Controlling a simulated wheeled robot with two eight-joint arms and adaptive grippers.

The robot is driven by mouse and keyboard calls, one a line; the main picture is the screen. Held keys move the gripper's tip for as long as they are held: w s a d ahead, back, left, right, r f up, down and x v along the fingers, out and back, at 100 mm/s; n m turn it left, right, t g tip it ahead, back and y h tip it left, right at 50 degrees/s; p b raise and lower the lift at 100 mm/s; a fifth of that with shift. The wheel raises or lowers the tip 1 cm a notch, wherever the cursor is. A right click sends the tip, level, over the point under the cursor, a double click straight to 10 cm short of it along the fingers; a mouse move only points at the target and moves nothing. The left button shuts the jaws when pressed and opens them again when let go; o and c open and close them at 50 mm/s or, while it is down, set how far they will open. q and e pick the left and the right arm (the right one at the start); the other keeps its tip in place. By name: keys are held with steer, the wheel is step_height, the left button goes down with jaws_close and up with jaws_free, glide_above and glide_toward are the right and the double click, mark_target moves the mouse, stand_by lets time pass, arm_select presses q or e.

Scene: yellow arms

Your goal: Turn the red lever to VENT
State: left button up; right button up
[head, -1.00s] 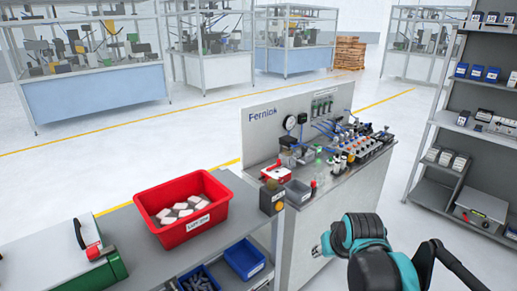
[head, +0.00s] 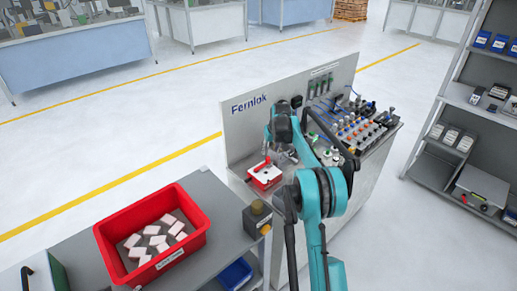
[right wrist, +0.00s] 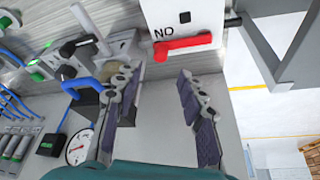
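The red lever (right wrist: 186,45) lies sideways across the front of a white box (right wrist: 176,15) at the top of the right wrist view. In the head view the red and white lever unit (head: 264,178) sits at the left end of the Fernlok bench, small and partly behind my arm. My right gripper (right wrist: 153,80) is open and empty, its two fingers apart just short of the lever, not touching it. In the head view its fingers are hard to make out. My left gripper is out of view.
The Fernlok back panel (head: 243,127) stands behind the bench. A pressure gauge (right wrist: 79,147), blue tubes and several valves crowd the bench near my right gripper.

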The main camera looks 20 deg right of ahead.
mark_target(268, 158)
steer(key=shift+b+x, duration=0.85)
steer(key=shift+x, duration=2.85)
steer(key=shift+s, duration=0.1)
jaws_close()
